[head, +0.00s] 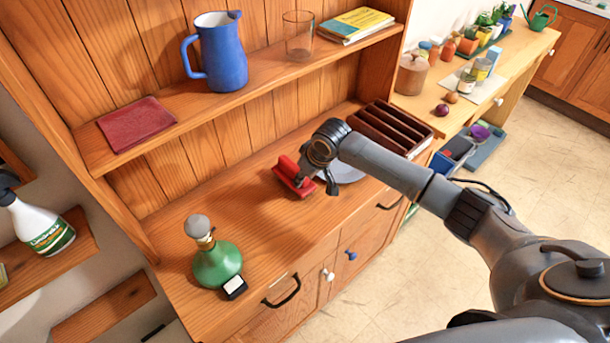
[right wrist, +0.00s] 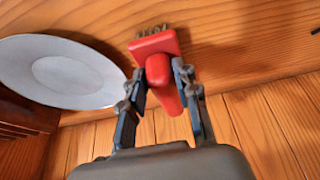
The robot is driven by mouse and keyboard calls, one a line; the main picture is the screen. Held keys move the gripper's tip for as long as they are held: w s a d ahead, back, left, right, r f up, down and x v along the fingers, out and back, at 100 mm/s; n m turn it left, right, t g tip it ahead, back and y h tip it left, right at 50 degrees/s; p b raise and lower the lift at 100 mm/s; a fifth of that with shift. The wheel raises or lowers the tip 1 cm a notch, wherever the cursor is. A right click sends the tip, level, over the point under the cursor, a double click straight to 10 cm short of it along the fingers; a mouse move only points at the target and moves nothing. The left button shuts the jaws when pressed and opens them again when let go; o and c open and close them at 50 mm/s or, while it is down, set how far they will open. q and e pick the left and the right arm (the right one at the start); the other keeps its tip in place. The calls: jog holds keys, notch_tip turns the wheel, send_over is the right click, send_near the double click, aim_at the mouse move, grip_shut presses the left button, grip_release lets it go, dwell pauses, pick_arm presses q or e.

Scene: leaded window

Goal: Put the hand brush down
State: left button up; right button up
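The hand brush (head: 292,177) is red and is at the worktop of the wooden dresser, left of a pale plate. In the right wrist view the red brush (right wrist: 157,48) shows its block and handle, with short bristles toward the wood. My right gripper (right wrist: 160,82) has its fingers on both sides of the handle, close against it, and looks shut on it. In the head view this gripper (head: 318,178) is partly hidden by its own wrist. I cannot tell whether the bristles touch the worktop (head: 262,228). My left gripper is not in view.
The pale plate (right wrist: 65,72) lies beside the brush, near a dark slotted rack (head: 392,128). A green bottle (head: 216,262) stands at the front left. A shelf above holds a blue jug (head: 222,55), a glass and books. The worktop between bottle and brush is clear.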

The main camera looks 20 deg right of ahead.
jog(key=shift+o, duration=1.1)
